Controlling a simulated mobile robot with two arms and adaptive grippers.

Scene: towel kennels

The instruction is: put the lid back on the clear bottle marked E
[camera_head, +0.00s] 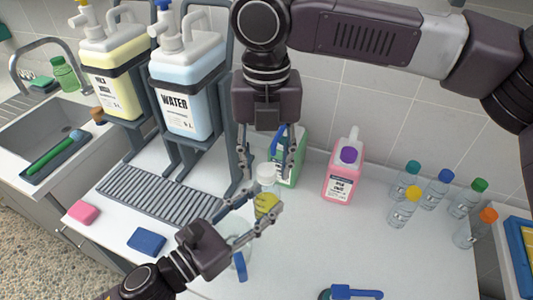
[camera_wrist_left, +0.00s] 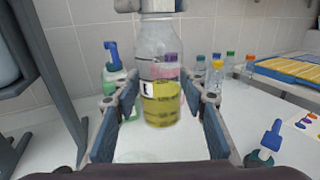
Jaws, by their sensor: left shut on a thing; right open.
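The clear bottle marked E (camera_wrist_left: 160,75) holds yellow liquid and stands upright between my left gripper's fingers. In the head view the bottle (camera_head: 266,206) is partly hidden by those fingers. My left gripper (camera_head: 263,201) is shut on it. A whitish lid (camera_head: 266,171) shows at the bottle's top; in the left wrist view the top is cut off by the frame edge, so I cannot tell how it is seated. My right gripper (camera_head: 269,178) points down from above, its open fingers on either side of the lid.
A green bottle (camera_head: 290,160) and a pink bottle (camera_head: 341,178) stand behind. Several small capped bottles (camera_head: 404,207) stand at the right. The dispenser rack (camera_head: 160,203) is at the left, with a blue sponge (camera_head: 146,242) in front.

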